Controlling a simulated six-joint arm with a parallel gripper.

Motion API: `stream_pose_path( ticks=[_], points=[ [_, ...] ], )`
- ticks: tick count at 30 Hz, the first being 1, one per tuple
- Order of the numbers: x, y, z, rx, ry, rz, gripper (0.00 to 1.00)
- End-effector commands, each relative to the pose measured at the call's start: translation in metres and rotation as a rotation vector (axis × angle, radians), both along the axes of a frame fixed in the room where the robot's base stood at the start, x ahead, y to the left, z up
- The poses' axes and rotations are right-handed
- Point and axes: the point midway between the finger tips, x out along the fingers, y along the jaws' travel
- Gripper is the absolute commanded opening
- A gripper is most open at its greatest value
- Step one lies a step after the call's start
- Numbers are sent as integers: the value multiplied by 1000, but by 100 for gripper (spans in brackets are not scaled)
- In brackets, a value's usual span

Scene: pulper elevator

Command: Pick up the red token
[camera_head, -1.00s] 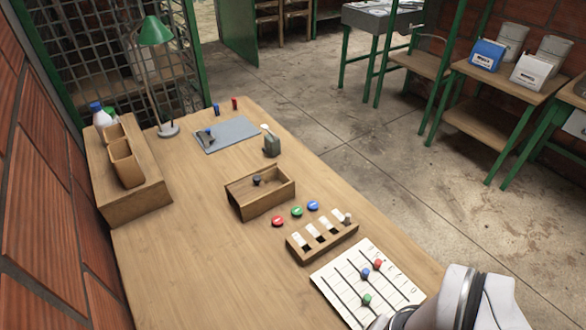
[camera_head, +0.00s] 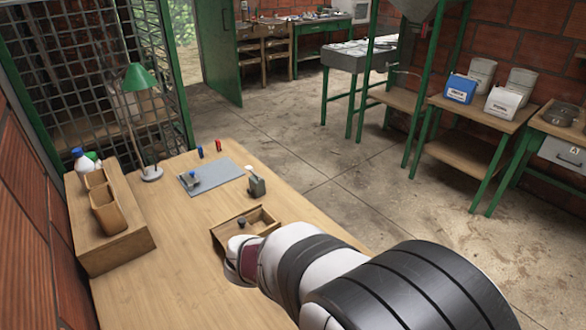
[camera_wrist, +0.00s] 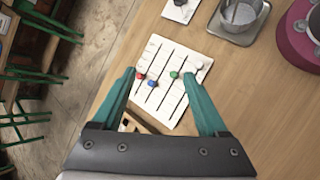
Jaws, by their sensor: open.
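My gripper (camera_wrist: 158,77) is open and empty, its two teal fingers spread above the table in the wrist view. Beyond and between them lies a white lined board (camera_wrist: 164,104) with a small red piece (camera_wrist: 140,77), a blue piece (camera_wrist: 153,84) and a green piece (camera_wrist: 175,74) on it. The flat round red token seen beside the slotted wooden rack in the earlier head view does not show now. In the head view my arm covers that part of the table. Part of a wooden block (camera_wrist: 136,122) shows beside the left finger.
An open wooden box (camera_head: 262,219) stands just beyond my wrist. A desk lamp (camera_head: 140,78), a grey mat (camera_head: 222,170) and a wooden organiser (camera_head: 125,245) are farther back. A metal tray (camera_wrist: 219,33) with a pot (camera_wrist: 240,12) and a magenta round object (camera_wrist: 292,40) stand beyond the board.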

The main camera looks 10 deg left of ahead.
Motion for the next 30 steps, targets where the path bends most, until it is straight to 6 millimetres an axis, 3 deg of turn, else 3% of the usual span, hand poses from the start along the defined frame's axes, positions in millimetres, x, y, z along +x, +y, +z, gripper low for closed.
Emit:
stream_pose_path(
  ticks=[1, 4, 7, 10, 13, 21, 30],
  points=[
    [28, 40, -22, -137, 52, 271, 76],
    [65, 130, -65, -404, 114, 777, 76],
    [67, 205, -104, -609, 141, 1130, 76],
    [60, 246, -128, -725, 146, 1315, 76],
    [66, 255, -139, -761, 148, 1368, 76],
    [131, 229, -166, -758, 148, 1362, 76],
    [176, 211, -177, -756, 147, 1360, 76]
  ],
)
